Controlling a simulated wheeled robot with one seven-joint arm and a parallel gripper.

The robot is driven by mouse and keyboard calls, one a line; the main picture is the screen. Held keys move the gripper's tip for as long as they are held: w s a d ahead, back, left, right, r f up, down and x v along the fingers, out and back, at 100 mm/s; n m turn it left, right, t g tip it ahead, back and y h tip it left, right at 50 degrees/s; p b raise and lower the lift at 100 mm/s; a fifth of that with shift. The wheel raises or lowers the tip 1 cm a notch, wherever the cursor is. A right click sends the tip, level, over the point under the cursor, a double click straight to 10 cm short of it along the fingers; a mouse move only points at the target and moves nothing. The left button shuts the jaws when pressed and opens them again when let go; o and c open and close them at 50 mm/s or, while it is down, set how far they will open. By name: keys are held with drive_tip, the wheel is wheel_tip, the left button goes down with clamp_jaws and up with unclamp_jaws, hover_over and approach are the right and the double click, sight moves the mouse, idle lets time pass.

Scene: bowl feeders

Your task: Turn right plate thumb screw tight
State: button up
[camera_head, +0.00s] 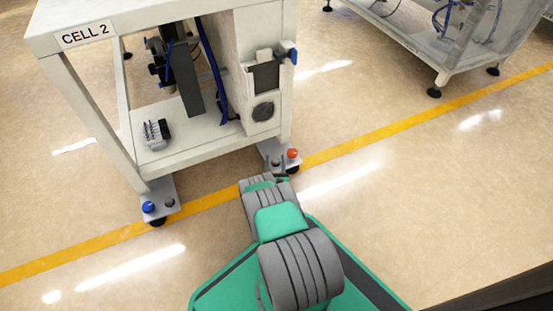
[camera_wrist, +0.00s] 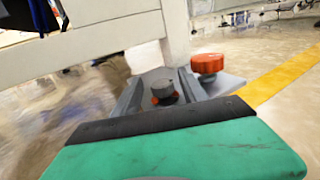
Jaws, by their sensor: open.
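The right foot plate (camera_head: 285,149) of the CELL 2 table carries an orange-red knob (camera_head: 292,153) and a dark grey knob (camera_head: 276,163). In the wrist view, the dark grey knob (camera_wrist: 164,88), with orange-red showing at its base, stands between the two fingers of my gripper (camera_wrist: 160,90). The fingers look open around it, with gaps visible; contact is not clear. The orange-red knob (camera_wrist: 208,64) stands just beyond the right finger, on the grey plate (camera_wrist: 222,82). My gripper (camera_head: 277,167) is low at this plate in the head view. I cannot tell which knob is the thumb screw.
The table leg (camera_wrist: 176,32) rises just behind the knobs. The left foot plate (camera_head: 159,198) has a blue knob (camera_head: 148,207) and a dark one. A grey part (camera_head: 156,133) lies on the lower shelf (camera_head: 190,140).

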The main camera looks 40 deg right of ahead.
drive_tip(key=shift+w+d, duration=0.15)
drive_tip(key=shift+w, duration=0.15)
drive_tip(key=shift+s+d, duration=0.1)
drive_tip(key=shift+d, duration=0.05)
drive_tip(key=shift+c, duration=0.2)
drive_tip(key=shift+c, duration=0.8)
clamp_jaws()
